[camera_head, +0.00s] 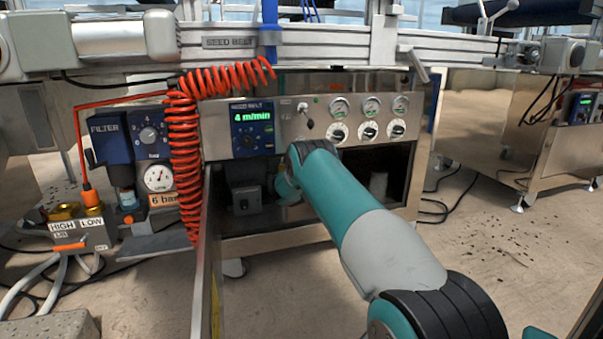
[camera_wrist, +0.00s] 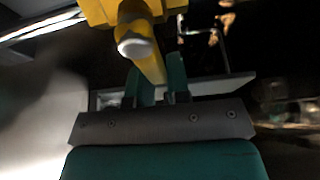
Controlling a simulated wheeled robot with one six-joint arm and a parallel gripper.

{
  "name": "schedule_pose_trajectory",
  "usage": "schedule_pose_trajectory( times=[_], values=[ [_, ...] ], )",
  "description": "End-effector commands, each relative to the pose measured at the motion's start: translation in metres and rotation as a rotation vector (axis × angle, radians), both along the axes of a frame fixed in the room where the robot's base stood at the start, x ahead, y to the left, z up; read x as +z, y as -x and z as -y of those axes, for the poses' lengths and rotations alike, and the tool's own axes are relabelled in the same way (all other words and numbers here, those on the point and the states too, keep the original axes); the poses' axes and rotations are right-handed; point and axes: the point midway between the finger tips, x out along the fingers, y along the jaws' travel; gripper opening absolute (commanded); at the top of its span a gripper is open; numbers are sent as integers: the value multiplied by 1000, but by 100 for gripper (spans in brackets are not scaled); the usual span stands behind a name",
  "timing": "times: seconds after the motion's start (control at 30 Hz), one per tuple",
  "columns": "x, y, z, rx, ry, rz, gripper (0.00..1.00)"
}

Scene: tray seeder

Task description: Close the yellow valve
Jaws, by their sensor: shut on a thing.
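The yellow valve (camera_wrist: 98,12) shows at the top of the wrist view, with its top cut off by the frame edge. A yellow bar, its lever, runs down from it, and a pale round end (camera_wrist: 135,47) faces me. My gripper (camera_wrist: 160,72) has its two teal fingers on either side of this lever and is shut on it. The lever's far end is hidden between the fingers. In the camera_head view my arm reaches into the dark opening under the control panel (camera_head: 285,110). My gripper and the valve are hidden there.
An open cabinet door (camera_head: 206,260) stands left of my arm. A red coiled hose (camera_head: 185,150) hangs beside it. The filter unit (camera_head: 110,138) and the HIGH/LOW box (camera_head: 85,233) are at the left.

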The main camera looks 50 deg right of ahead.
Motion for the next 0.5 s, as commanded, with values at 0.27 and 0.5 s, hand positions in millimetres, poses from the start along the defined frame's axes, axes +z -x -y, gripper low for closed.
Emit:
schedule_pose_trajectory(
  times=[0.27,0.5],
  values=[
    [-2,0,0,0,-2,-2,43],
    [0,2,-2,0,-1,-2,43]
  ],
)
